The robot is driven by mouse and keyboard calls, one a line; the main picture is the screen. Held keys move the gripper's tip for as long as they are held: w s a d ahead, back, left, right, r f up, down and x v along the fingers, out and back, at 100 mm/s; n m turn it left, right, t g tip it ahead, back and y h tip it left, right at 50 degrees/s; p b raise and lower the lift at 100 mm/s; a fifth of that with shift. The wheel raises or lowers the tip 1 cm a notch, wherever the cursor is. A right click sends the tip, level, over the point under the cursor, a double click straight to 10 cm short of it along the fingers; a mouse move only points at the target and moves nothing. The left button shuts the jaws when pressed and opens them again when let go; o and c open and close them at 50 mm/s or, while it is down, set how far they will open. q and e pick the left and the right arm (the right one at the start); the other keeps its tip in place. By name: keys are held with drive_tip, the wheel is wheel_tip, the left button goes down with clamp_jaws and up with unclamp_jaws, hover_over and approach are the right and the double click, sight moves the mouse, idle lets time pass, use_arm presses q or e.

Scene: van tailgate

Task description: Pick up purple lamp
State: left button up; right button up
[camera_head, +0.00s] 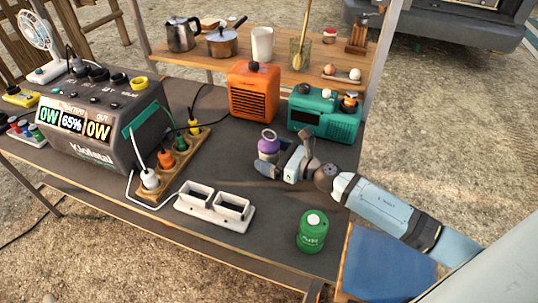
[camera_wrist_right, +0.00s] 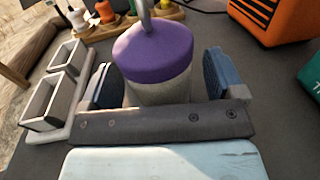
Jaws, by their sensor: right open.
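The purple lamp (camera_head: 268,144) stands upright on the dark table, with a purple cap, a pale lower body and a handle on top. It also shows large in the right wrist view (camera_wrist_right: 152,55). My right gripper (camera_head: 275,163) is at the lamp, with its arm coming in from the right. In the right wrist view the gripper's two fingers (camera_wrist_right: 160,82) stand apart on either side of the lamp's pale body, with a gap visible at least on the right side. The lamp's base is hidden behind the gripper. My left gripper is not in view.
An orange heater (camera_head: 254,92) and a teal radio (camera_head: 324,113) stand just behind the lamp. A white double holder (camera_head: 215,206), a green can (camera_head: 312,231), a power strip (camera_head: 172,163) and a power station (camera_head: 100,120) share the table. Bare tabletop lies left of the lamp.

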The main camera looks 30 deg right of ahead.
drive_tip(key=shift+w+a, duration=0.25)
drive_tip(key=shift+w, duration=0.15)
drive_tip(key=c, duration=1.1)
drive_tip(key=shift+c, duration=0.2)
